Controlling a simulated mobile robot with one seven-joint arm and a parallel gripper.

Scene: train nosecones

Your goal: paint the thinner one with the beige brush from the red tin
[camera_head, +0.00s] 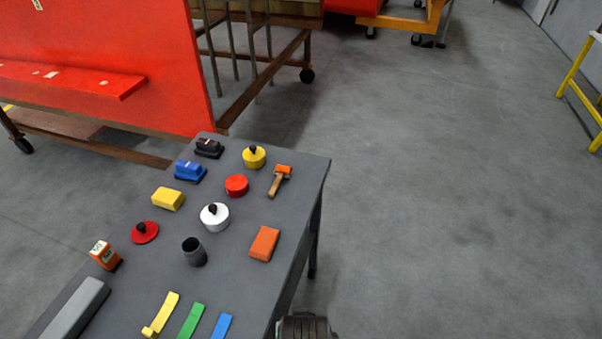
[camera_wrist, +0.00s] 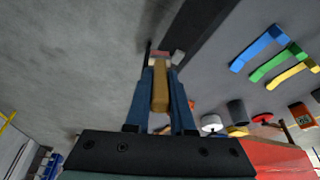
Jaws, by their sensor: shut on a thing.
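My gripper (camera_wrist: 160,72) is in the wrist view, its two blue fingers shut on a tan-beige handle, which I take to be the beige brush (camera_wrist: 160,92). A small reddish end shows beyond the fingertips; I cannot tell whether it is paint. The red tin (camera_head: 237,185) stands on the grey table in the head view, and its top looks flat, red and without a knob. A red lid with a black knob (camera_head: 145,232) lies apart from it. I cannot tell which thing is the thinner one.
The table (camera_head: 300,215) also holds a white tin (camera_head: 214,216), a yellow tin (camera_head: 254,157), a dark cup (camera_head: 194,252), a hammer (camera_head: 280,180), an orange block (camera_head: 264,244) and coloured strips (camera_head: 191,320). A big red panel (camera_head: 100,60) stands behind left. Floor right of the table is clear.

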